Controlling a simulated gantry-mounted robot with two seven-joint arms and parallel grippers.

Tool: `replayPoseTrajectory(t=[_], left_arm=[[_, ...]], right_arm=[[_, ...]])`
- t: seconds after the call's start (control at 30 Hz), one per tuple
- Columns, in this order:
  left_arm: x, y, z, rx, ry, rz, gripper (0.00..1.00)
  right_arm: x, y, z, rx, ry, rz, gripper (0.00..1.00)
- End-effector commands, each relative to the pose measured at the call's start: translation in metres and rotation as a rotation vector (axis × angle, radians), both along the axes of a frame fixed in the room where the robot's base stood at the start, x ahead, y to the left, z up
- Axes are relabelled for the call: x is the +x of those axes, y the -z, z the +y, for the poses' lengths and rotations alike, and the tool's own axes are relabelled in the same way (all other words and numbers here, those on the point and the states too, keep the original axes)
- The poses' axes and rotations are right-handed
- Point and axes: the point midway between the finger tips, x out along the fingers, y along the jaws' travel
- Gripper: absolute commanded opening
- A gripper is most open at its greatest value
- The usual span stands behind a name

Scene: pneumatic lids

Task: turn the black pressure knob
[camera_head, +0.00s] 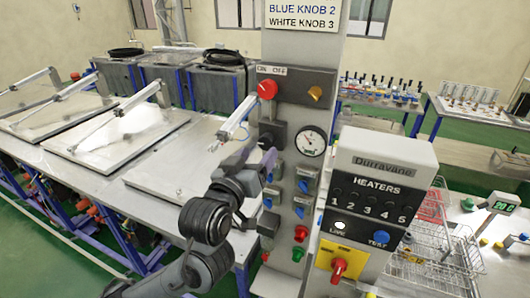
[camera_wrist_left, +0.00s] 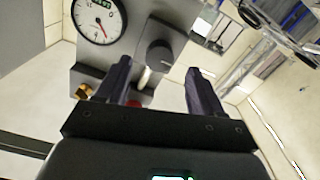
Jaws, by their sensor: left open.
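The black pressure knob (camera_head: 266,141) sits on the grey column, below a dark panel and left of a round white gauge (camera_head: 308,141). In the left wrist view the knob (camera_wrist_left: 158,52) shows ahead of my fingers, with the gauge (camera_wrist_left: 98,18) to its left. My left gripper (camera_head: 269,157) is open and empty, just below the knob in the head view. In the wrist view its fingers (camera_wrist_left: 160,85) stand apart, and the knob lies between their directions. Whether they touch it cannot be told. My right gripper is not in view.
A red knob (camera_head: 267,89) and a gold knob (camera_head: 315,93) are above on the panel. Blue valves (camera_head: 304,186) and red and green knobs run down the column. A Durravane heater box (camera_head: 385,160) stands right. Lidded tables (camera_head: 120,140) are left.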

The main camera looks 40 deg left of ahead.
Motion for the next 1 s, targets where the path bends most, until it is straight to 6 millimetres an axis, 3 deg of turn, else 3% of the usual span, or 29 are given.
replayPoseTrajectory(t=[0.53,1.0], left_arm=[[0.047,-0.001,0.014,0.001,-0.002,0.002,0.67],[0.053,0.0,0.016,0.0,0.0,0.001,0.66]], right_arm=[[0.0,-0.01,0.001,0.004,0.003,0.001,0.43],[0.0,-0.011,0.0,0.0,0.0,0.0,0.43]])
